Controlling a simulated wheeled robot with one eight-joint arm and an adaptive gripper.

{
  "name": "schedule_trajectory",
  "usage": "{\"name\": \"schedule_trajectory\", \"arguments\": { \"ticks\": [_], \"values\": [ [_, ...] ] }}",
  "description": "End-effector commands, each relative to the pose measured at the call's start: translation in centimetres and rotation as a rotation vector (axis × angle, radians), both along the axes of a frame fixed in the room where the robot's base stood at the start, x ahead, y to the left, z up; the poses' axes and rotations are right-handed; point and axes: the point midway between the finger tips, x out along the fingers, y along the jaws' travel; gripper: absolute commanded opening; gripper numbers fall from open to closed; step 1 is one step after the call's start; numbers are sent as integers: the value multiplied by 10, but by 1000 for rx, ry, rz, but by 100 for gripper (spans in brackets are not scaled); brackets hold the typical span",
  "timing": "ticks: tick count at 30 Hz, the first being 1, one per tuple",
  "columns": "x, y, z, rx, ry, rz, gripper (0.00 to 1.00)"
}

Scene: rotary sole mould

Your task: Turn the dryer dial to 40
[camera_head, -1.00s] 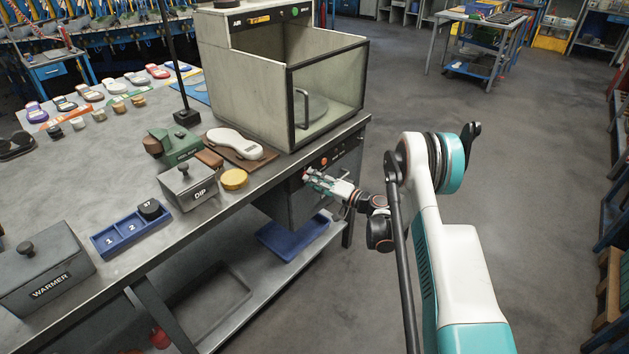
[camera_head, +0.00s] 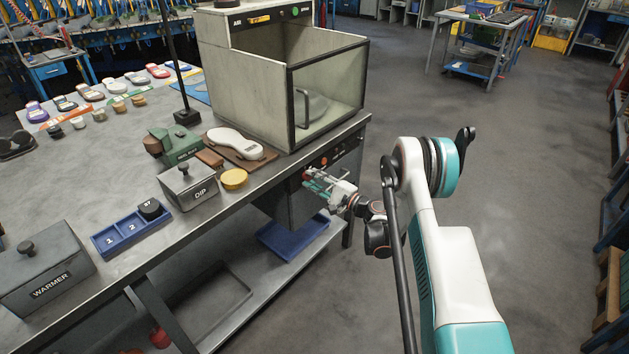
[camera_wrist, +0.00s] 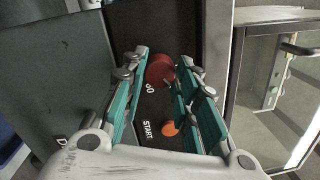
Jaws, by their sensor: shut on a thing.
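The red dryer dial (camera_wrist: 160,68) is on the dark panel under the dryer box. My gripper (camera_wrist: 162,62) is shut on this dial, with a green finger on either side of it in the wrist view. In the head view my gripper (camera_head: 312,181) reaches the panel from the right, and the red dial (camera_head: 306,176) shows small at its fingertips. A white number beside the dial, partly hidden, is too unclear to read surely.
An orange button (camera_wrist: 169,128) marked START sits close to the fingers. The dryer box (camera_head: 244,85) with its clear, handled door stands above the panel. The workbench edge (camera_head: 225,209) runs to the left.

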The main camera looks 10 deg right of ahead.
Motion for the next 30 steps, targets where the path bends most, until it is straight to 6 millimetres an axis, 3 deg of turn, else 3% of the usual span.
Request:
{"name": "schedule_trajectory", "arguments": {
  "ticks": [23, 24, 26, 30],
  "values": [
    [0, 0, -1, 83, 62, 0, 4],
    [0, 0, -1, 83, 62, 0, 32],
    [0, 0, -1, 83, 62, 0, 46],
    [0, 0, -1, 83, 61, 0, 48]
  ]
}}
